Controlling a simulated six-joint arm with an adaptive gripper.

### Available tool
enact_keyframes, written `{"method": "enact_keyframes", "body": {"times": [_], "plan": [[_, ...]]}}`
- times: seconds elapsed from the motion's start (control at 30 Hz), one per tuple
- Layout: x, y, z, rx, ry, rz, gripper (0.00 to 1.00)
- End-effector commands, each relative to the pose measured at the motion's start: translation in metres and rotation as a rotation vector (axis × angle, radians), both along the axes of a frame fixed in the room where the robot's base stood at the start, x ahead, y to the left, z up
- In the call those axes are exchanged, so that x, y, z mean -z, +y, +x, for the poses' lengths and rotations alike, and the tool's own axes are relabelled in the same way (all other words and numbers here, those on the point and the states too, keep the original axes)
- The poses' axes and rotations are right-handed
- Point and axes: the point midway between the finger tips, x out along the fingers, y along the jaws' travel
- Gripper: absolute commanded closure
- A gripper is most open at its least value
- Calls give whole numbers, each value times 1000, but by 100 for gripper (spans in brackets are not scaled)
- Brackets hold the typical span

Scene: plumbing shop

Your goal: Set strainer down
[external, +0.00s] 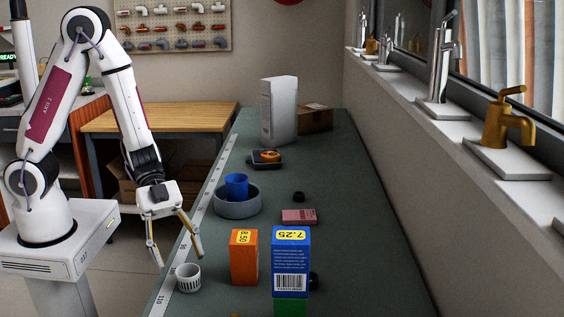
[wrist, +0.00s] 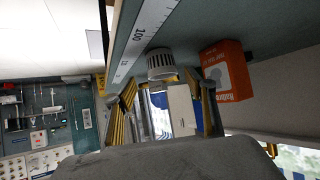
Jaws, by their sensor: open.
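The strainer (external: 188,278) is a small white cup with slots around its side. It stands upright at the near left edge of the green counter (external: 355,265), by the ruler strip. In the wrist view the strainer (wrist: 160,64) shows just beyond and between the fingertips, the scene there appearing turned over. My gripper (external: 179,261) is open and empty, its two fingers spread wide and pointing down. It hangs by the counter's left edge, close to the strainer. Its fingers also show in the wrist view (wrist: 163,90). I cannot tell whether a finger touches the strainer.
An orange box (external: 244,257) stands right of the strainer, and a blue box (external: 291,262) beyond it. Farther back are a grey bowl (external: 237,208) with a blue cup (external: 236,187), a pink block (external: 299,216) and a white container (external: 279,110). The counter's right side is clear.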

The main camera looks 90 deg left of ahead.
Motion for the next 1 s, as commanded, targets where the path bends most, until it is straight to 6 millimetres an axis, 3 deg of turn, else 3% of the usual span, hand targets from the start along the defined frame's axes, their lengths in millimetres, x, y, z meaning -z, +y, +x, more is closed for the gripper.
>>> {"method": "enact_keyframes", "body": {"times": [0.63,1.0], "plan": [[23,-32,25,3,1,0,45],[26,-35,28,0,0,0,45]]}}
